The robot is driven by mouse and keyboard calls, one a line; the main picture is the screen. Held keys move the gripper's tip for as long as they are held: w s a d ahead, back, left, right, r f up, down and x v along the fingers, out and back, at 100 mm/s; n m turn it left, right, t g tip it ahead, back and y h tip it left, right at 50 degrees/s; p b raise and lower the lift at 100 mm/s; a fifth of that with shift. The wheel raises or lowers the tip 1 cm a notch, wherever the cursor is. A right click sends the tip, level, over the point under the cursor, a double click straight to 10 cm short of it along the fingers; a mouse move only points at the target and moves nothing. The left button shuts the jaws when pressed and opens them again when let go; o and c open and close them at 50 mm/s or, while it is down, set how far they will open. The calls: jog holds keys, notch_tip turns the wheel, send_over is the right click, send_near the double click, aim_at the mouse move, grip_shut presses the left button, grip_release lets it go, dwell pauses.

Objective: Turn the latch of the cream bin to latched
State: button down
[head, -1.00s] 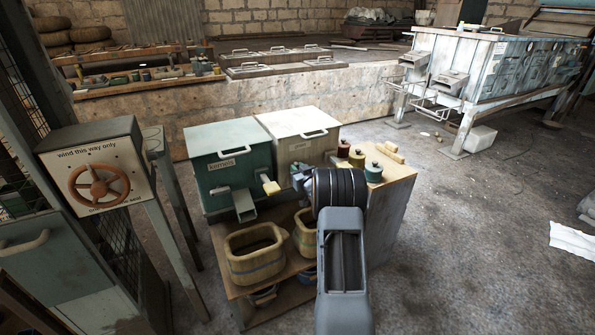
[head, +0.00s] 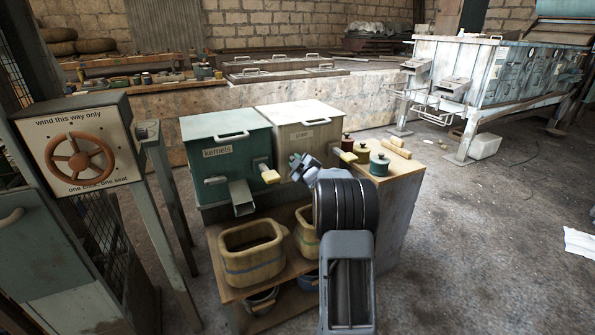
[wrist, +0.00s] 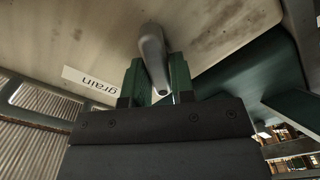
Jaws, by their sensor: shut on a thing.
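The cream bin (head: 325,119) with a "grain" label stands right of the green bin, its lid shut. My gripper (head: 300,166) is at the cream bin's front, below the label. In the wrist view my gripper (wrist: 157,72) has its green fingers on either side of a grey latch lever (wrist: 151,45) and is shut on it. The lever's rounded end points up in that picture, against the bin's cream front (wrist: 90,30). My wrist hides most of the latch and the lower bin front in the head view.
The green "kernels" bin (head: 225,135) has a chute (head: 242,197) and a yellow-ended handle (head: 270,176). Another yellow handle (head: 348,157) sticks out near several small pots (head: 379,164). Wooden tubs (head: 252,250) stand on the shelf below. Open floor lies to the right.

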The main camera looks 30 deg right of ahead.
jog(key=n+b, duration=0.1)
jog(key=n, duration=0.1)
jog(key=n+b, duration=0.1)
jog(key=b, duration=0.1)
jog(key=shift+a+f+n, duration=0.1)
jog(key=shift+f+n, duration=0.3)
jog(key=shift+n+b, duration=1.1)
jog(key=shift+n, duration=0.8)
jog(key=c, duration=1.1)
grip_release()
jog(key=shift+o, duration=0.2)
jog(key=s+a+p, duration=0.2)
jog(key=s+p, duration=0.1)
jog(key=s, duration=1)
jog(key=shift+s, duration=0.35)
